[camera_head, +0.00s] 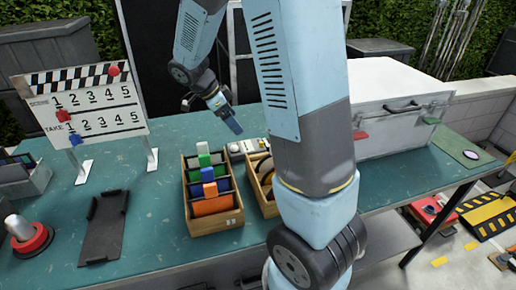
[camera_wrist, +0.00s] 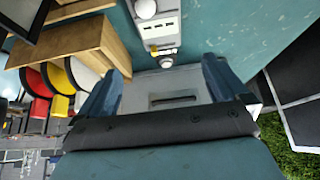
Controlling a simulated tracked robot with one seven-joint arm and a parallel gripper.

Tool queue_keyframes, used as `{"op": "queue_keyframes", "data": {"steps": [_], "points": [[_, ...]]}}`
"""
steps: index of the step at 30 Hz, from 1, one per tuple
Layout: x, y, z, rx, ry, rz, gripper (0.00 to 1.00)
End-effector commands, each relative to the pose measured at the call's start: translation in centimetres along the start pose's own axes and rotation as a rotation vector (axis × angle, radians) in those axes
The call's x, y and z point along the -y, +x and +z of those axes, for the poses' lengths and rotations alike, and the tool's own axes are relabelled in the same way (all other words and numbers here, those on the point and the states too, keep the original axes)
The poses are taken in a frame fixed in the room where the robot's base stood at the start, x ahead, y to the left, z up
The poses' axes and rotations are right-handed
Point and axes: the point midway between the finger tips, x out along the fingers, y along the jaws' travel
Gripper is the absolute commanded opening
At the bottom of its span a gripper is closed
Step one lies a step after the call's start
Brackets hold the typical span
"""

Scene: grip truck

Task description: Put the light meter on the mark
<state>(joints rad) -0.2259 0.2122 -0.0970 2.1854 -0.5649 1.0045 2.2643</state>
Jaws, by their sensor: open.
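The light meter (camera_head: 247,146) is a small white device with a round white dome. It lies on the teal table behind the wooden crates, and in the wrist view it shows at the top centre (camera_wrist: 162,32). My gripper (camera_head: 230,122) is above the table, just left of and above the light meter. In the wrist view its two blue fingers are spread with nothing held between them (camera_wrist: 160,88), and the light meter is beyond their tips. A dark green pad with a pale oval (camera_head: 469,155) lies at the table's right end; I cannot tell if it is the mark.
A second crate (camera_wrist: 103,38) with discs is beside the light meter. A large white case (camera_head: 395,135) stands to the right. A clapperboard (camera_head: 84,108) stands left. Bare table lies between it and the crates.

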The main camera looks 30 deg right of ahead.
Motion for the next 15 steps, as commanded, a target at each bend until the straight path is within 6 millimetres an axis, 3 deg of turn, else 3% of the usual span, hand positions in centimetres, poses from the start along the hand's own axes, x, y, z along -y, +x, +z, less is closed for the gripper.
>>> {"op": "queue_keyframes", "data": {"steps": [5,15], "points": [[0.1,1.9,-0.1,-0.004,0.010,0.005,1.00],[0.0,7.4,-0.1,-0.003,0.009,0.005,1.00]]}}
